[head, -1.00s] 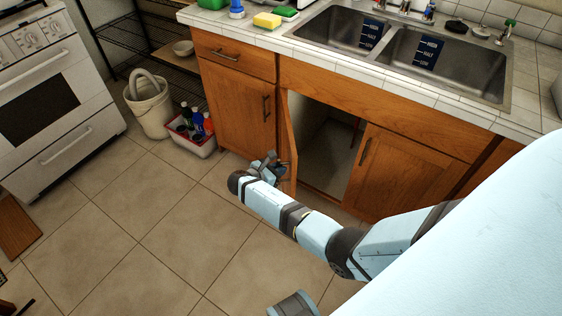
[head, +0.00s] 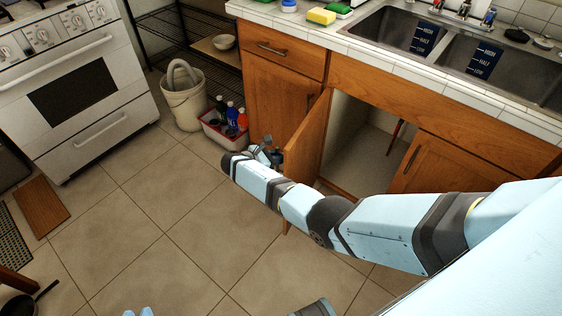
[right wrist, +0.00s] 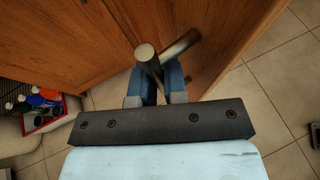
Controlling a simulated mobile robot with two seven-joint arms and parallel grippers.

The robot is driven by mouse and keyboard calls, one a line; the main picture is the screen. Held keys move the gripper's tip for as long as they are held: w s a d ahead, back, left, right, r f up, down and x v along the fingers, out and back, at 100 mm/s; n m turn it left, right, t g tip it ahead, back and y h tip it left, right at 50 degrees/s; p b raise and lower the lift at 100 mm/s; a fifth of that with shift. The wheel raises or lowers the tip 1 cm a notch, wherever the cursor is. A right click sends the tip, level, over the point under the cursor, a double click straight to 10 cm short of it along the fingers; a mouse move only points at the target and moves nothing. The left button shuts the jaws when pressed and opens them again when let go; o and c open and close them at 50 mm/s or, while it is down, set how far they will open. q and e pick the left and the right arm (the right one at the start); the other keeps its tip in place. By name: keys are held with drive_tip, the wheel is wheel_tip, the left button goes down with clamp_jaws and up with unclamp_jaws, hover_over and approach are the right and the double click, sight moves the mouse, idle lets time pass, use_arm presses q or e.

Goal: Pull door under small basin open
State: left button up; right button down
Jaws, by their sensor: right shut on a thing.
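The wooden cabinet door (head: 309,143) under the double sink stands swung out from its frame, hinged on the left, showing the dark interior (head: 365,165). The smaller left basin (head: 392,38) is above the opening. My right gripper (head: 268,154) is at the outer face of the door. In the right wrist view its blue fingers (right wrist: 160,86) are shut on the metal door handle (right wrist: 150,62), with the door panel (right wrist: 225,40) behind. Light blue tips at the bottom edge of the head view look like my left gripper (head: 138,312); their opening is unclear.
A closed door (head: 440,165) is right of the opening. A closed cabinet (head: 268,105) is left of it. A red-and-white bin with bottles (head: 226,132), a bucket (head: 185,100) and a white stove (head: 75,95) stand further left. The tiled floor (head: 170,220) in front is clear.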

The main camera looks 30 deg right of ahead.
use_arm(q)
drive_tip(key=shift+f, duration=0.1)
use_arm(e)
drive_tip(key=shift+w+d, duration=0.1)
drive_tip(key=shift+w, duration=0.05)
drive_tip(key=c, duration=1.2)
unclamp_jaws()
use_arm(q)
drive_tip(key=shift+a+p, duration=0.25)
drive_tip(key=shift+p, duration=0.55)
use_arm(e)
drive_tip(key=v, duration=1.4)
drive_tip(key=shift+d, duration=0.1)
